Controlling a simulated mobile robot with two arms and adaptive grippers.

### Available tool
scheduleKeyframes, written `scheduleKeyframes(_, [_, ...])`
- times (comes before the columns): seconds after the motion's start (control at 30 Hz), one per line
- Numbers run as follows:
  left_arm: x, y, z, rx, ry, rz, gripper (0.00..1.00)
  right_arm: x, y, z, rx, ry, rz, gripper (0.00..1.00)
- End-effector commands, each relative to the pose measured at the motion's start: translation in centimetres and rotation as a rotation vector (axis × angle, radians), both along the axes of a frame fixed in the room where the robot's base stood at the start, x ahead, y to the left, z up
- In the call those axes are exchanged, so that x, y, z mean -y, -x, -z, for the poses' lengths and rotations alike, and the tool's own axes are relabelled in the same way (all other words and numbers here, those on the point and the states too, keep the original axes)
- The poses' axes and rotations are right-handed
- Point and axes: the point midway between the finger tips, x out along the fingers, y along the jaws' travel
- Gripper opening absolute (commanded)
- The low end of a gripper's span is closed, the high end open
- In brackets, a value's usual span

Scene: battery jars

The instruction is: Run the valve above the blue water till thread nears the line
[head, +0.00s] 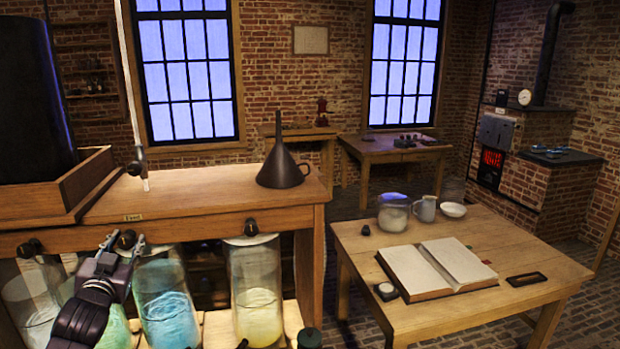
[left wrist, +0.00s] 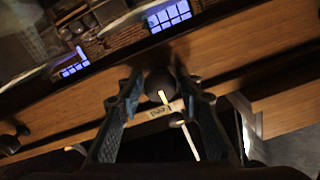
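A jar of blue water (head: 168,315) stands under the wooden bench front. A black valve knob (head: 126,240) sits on that front, above and slightly left of the jar. My left gripper (head: 124,241) has its fingers apart, one on each side of this knob. In the left wrist view the knob (left wrist: 159,83) lies between the open fingertips of my left gripper (left wrist: 159,88); firm contact cannot be told. A thin pale upright tube (head: 130,90) rises at the bench's left part.
Other knobs (head: 251,228) (head: 30,248) sit along the front. A jar of yellow liquid (head: 257,305) stands right of the blue one; green and pale jars stand left. A dark funnel (head: 282,170) is on the bench. A table (head: 350,240) with an open book (head: 437,266) stands right.

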Motion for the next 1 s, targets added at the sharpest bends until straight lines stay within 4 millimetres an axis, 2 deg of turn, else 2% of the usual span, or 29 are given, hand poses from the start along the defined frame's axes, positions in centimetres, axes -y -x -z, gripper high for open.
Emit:
scheduleKeyframes(0.03, [0.0,0.0,0.0,0.000,0.000,0.000,0.25,0.0,0.0,0.0,0.000,0.000,0.000,0.44])
scheduleKeyframes(0.23, [0.0,0.0,0.0,0.000,0.000,0.000,0.03,0.0,0.0,0.0,0.000,0.000,0.000,0.44])
scheduleKeyframes(0.37, [0.1,0.0,0.0,0.013,0.058,0.001,0.03,0.0,0.0,-0.1,0.000,0.000,0.000,0.44])
scheduleKeyframes(0.6, [0.1,0.0,-0.2,0.116,0.486,0.000,0.03,0.0,0.0,-1.3,0.000,0.000,0.000,0.44])
scheduleKeyframes(0.7, [0.0,0.0,-0.1,0.139,0.582,0.000,0.03,0.0,0.0,-1.5,0.000,0.000,0.000,0.44])
scheduleKeyframes(1.0, [0.0,0.0,0.0,0.144,0.607,0.000,0.03,0.0,0.0,-1.5,0.000,0.000,0.000,0.44])
